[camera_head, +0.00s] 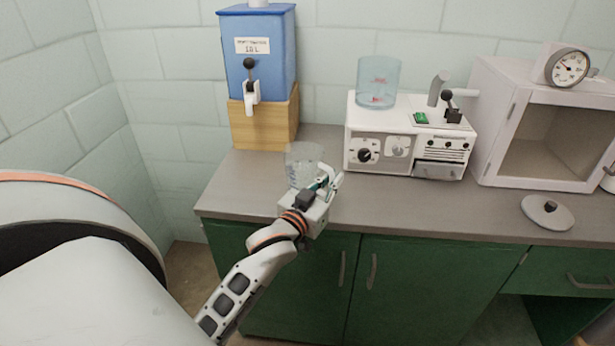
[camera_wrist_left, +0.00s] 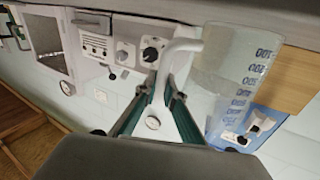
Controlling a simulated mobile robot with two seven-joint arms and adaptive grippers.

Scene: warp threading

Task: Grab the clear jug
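The clear jug (camera_head: 302,160) stands upright on the counter, in front of the blue dispenser. In the left wrist view the jug (camera_wrist_left: 232,75) is at the right, with blue measuring marks and a pale handle (camera_wrist_left: 185,46) on its gripper side. My left gripper (camera_head: 328,183) is just to the right of the jug in the head view. In the wrist view its two fingers (camera_wrist_left: 161,82) are apart, and the jug's handle is at or between their tips. I cannot tell whether either finger touches it. My right gripper is not in view.
A blue dispenser (camera_head: 258,58) on a wooden block (camera_head: 262,122) stands behind the jug. A white machine (camera_head: 385,125) with a bluish clear container (camera_head: 378,82) is to the right. A white open box (camera_head: 487,125) and a round lid (camera_head: 547,214) are farther right on the counter (camera_head: 430,207).

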